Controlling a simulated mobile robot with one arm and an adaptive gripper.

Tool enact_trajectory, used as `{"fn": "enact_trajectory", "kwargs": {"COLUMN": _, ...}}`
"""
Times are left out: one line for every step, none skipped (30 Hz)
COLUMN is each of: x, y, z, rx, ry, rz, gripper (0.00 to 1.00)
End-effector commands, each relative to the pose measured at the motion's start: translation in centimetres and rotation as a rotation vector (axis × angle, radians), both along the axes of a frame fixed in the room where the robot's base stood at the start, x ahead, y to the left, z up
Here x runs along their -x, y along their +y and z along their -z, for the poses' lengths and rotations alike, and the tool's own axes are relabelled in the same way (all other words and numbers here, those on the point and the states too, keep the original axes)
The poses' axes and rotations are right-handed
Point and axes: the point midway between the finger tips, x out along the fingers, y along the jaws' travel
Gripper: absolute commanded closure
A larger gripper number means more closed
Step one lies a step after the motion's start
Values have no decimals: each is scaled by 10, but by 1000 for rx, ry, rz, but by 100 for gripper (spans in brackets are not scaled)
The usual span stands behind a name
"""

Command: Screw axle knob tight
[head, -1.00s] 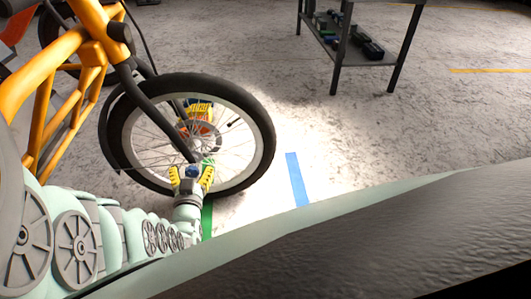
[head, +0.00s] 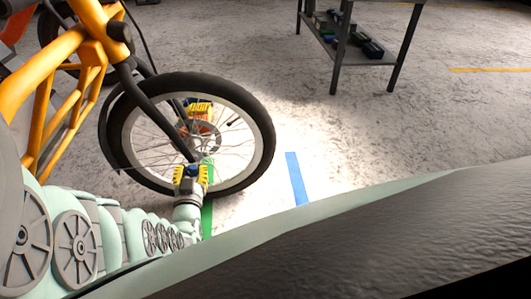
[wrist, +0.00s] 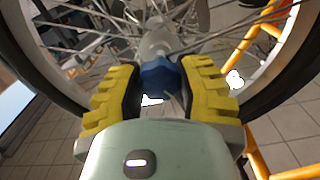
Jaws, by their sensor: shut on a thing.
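The blue axle knob (wrist: 160,77) sits at the wheel hub (wrist: 155,42) in the wrist view, between the two yellow ridged fingers of my gripper (wrist: 160,88). The fingers are shut on the knob's sides. In the head view my gripper (head: 191,173) is at the lower end of the black fork (head: 160,115), at the near side of the front wheel (head: 262,140). Only a small part of the knob shows there, between the fingers. The knob's thread is hidden.
The orange bike frame (head: 62,50) stands at the left. A grey metal table (head: 375,58) with items on its lower shelf stands at the back. Blue tape (head: 297,180) and green tape (head: 207,217) mark the floor. The floor right of the wheel is clear.

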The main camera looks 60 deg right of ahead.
Motion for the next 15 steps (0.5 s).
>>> {"fn": "enact_trajectory", "kwargs": {"x": 0, "y": -1, "z": -1, "rx": -1, "ry": -7, "rz": 0, "gripper": 100}}
{"fn": "enact_trajectory", "kwargs": {"x": 0, "y": -1, "z": -1, "rx": -4, "ry": -12, "rz": 1, "gripper": 100}}
{"fn": "enact_trajectory", "kwargs": {"x": 0, "y": -1, "z": -1, "rx": -10, "ry": -21, "rz": 0, "gripper": 100}}
{"fn": "enact_trajectory", "kwargs": {"x": -1, "y": -1, "z": -1, "rx": -15, "ry": -29, "rz": 0, "gripper": 100}}
{"fn": "enact_trajectory", "kwargs": {"x": -1, "y": -1, "z": -1, "rx": -25, "ry": -38, "rz": 0, "gripper": 100}}
{"fn": "enact_trajectory", "kwargs": {"x": -1, "y": -1, "z": -1, "rx": -37, "ry": -51, "rz": 0, "gripper": 100}}
{"fn": "enact_trajectory", "kwargs": {"x": -1, "y": -1, "z": -1, "rx": -46, "ry": -63, "rz": 0, "gripper": 100}}
{"fn": "enact_trajectory", "kwargs": {"x": -1, "y": -1, "z": -1, "rx": -56, "ry": -78, "rz": -1, "gripper": 100}}
{"fn": "enact_trajectory", "kwargs": {"x": -1, "y": 0, "z": -1, "rx": -70, "ry": -96, "rz": -1, "gripper": 100}}
{"fn": "enact_trajectory", "kwargs": {"x": 0, "y": 0, "z": 0, "rx": -82, "ry": -107, "rz": -1, "gripper": 100}}
{"fn": "enact_trajectory", "kwargs": {"x": 0, "y": 0, "z": 0, "rx": -96, "ry": -119, "rz": -1, "gripper": 100}}
{"fn": "enact_trajectory", "kwargs": {"x": 0, "y": 0, "z": 0, "rx": -111, "ry": -138, "rz": -2, "gripper": 100}}
{"fn": "enact_trajectory", "kwargs": {"x": -1, "y": 0, "z": -1, "rx": -121, "ry": -155, "rz": -2, "gripper": 100}}
{"fn": "enact_trajectory", "kwargs": {"x": -1, "y": -1, "z": -1, "rx": -131, "ry": -168, "rz": -2, "gripper": 100}}
{"fn": "enact_trajectory", "kwargs": {"x": -1, "y": 0, "z": -1, "rx": -146, "ry": -184, "rz": -2, "gripper": 100}}
